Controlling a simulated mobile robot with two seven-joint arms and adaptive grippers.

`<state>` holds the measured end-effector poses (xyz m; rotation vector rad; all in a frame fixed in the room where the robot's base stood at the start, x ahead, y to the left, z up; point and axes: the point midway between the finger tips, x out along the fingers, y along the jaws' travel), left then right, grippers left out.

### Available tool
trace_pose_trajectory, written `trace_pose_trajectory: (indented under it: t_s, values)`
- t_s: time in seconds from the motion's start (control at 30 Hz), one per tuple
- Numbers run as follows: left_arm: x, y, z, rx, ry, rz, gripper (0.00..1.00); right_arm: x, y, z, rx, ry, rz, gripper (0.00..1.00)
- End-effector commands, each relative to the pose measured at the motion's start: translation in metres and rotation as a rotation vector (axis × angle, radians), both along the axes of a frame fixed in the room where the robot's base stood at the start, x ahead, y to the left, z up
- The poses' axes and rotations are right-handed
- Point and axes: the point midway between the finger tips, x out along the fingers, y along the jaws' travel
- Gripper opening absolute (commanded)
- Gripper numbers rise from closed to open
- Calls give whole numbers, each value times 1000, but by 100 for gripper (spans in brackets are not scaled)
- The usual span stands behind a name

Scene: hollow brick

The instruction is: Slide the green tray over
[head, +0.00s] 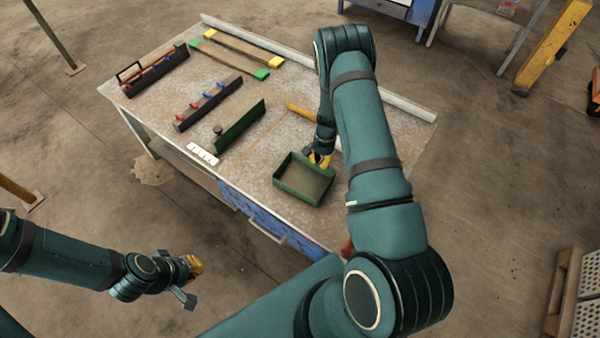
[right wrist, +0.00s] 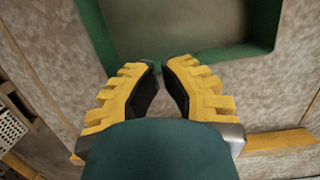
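The green tray (head: 287,191) is a shallow open box near the front edge of the workbench, and it looks empty. In the right wrist view its green wall (right wrist: 262,28) is just beyond my fingertips. My right gripper (head: 319,160) is low at the tray's far wall.
The workbench (head: 268,125) also holds a dark green upright rack (head: 238,127), a rack with red and blue pegs (head: 207,103), a white strip (head: 202,153) and a yellow bar (head: 300,110). Bare bench lies between the green rack and the tray.

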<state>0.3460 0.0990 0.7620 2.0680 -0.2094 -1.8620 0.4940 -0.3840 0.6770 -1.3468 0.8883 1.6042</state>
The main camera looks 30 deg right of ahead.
Motion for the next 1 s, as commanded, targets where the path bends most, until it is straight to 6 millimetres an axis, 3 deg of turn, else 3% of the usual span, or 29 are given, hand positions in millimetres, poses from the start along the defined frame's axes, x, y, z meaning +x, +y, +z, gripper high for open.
trace_pose_trajectory:
  t_s: [0.7,0.8,1.0]
  values:
    - [0,0,0,0,0,0,0,-48,111,0,1,1,5,0]
    - [-1,0,-7,0,2,-2,0,-47,108,-12,0,0,2,0]
    - [0,0,-11,0,0,-1,0,-47,108,-16,-1,-1,3,0]
